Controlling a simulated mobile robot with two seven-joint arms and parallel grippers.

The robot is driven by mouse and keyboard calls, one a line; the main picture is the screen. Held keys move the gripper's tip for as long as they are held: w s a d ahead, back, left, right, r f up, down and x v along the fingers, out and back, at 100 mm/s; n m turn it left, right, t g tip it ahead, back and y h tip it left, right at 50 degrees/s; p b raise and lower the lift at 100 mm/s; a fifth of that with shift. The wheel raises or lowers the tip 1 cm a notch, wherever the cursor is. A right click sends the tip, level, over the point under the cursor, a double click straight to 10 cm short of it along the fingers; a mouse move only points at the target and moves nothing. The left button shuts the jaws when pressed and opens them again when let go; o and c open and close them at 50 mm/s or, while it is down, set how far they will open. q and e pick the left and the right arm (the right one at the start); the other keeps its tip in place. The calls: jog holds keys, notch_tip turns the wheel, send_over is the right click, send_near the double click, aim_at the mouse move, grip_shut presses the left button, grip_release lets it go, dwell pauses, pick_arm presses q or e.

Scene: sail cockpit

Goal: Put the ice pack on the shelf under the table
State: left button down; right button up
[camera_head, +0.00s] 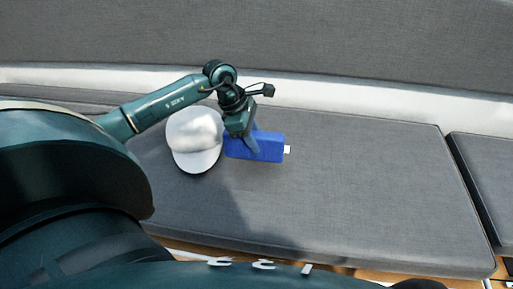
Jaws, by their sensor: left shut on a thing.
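The ice pack (266,149) is a blue flat block with a small white cap at its right end. It is over the grey seat cushion (350,170); I cannot tell whether it touches the cushion. My left gripper (252,142) points down and is shut on the left part of the ice pack. My right gripper is not in view. The table and the shelf under it do not show in this view.
A white cap (194,139) lies on the cushion just left of the ice pack. A grey backrest (350,45) runs along the back. The cushion's right part is clear. Another cushion (490,165) starts beyond a gap at right.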

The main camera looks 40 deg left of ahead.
pick_arm(q)
jog(key=shift+f, duration=1.75)
jog(key=shift+f, duration=0.15)
jog(key=c, duration=1)
grip_release()
jog(key=shift+c, duration=0.2)
